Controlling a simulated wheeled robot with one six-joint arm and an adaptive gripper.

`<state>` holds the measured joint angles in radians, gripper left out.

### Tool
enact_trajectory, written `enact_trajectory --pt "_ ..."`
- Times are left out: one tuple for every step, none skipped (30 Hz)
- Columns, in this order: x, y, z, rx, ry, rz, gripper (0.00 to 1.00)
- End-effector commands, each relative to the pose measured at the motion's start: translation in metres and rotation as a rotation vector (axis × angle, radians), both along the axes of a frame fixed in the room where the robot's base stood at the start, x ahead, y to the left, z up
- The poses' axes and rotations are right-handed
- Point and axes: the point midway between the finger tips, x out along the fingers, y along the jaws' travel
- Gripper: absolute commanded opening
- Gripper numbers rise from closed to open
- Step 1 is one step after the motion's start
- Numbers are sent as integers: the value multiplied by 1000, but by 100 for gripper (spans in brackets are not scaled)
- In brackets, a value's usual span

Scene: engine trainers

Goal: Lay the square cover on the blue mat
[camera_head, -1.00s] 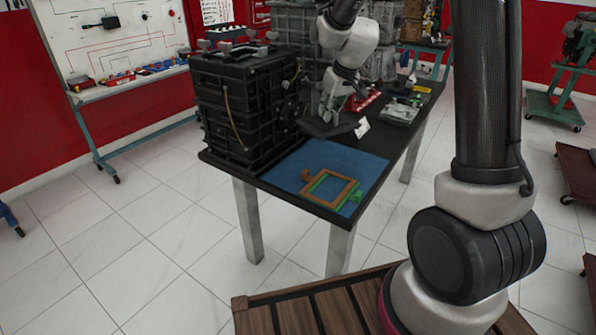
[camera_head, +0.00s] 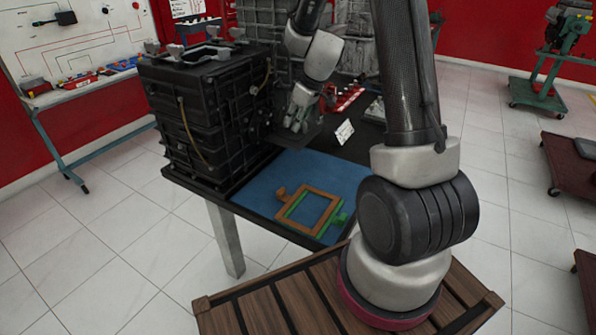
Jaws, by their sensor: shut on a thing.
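The square cover (camera_head: 289,138) appears as a thin dark plate at the back edge of the blue mat (camera_head: 258,188). My gripper (camera_head: 296,124) is shut on it from above and holds it roughly flat. The fingertips are small and partly blend with the dark plate. Whether the plate touches the mat or hovers over it I cannot tell. An orange frame (camera_head: 322,194) and a green frame (camera_head: 338,220) lie overlapping on the mat's front right part.
A tall black engine block (camera_head: 200,120) stands on the table just left of the mat. A white card (camera_head: 344,132) stands right of my gripper. A red item (camera_head: 347,100) lies farther back. The mat's left part is bare.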

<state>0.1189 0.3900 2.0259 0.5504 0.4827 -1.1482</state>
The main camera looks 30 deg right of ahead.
Motion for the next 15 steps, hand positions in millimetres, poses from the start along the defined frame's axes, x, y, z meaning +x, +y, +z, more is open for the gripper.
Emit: enact_trajectory --pt "-1 -2 -5 1 0 6 0" --pt "-2 -3 -10 1 -1 9 0" --pt "-2 -4 -17 1 -1 12 0" --pt "-3 -3 -23 1 -1 14 0" --pt "-3 -3 -30 1 1 15 0" --pt "-2 -3 -37 1 -1 14 0" --pt "-2 -3 -43 1 -1 15 0" --pt "-2 -3 -48 1 -1 14 0" --pt "-2 -3 -54 1 -2 15 0" --pt "-2 -3 -58 0 -3 14 0" --pt "-2 -3 -61 0 -4 15 0" --pt "-2 -3 -63 0 -4 15 0" --pt "-2 -3 -66 1 -4 15 0" --pt "-2 -3 -69 1 -3 16 0" --pt "-2 -3 -75 1 -2 15 0"
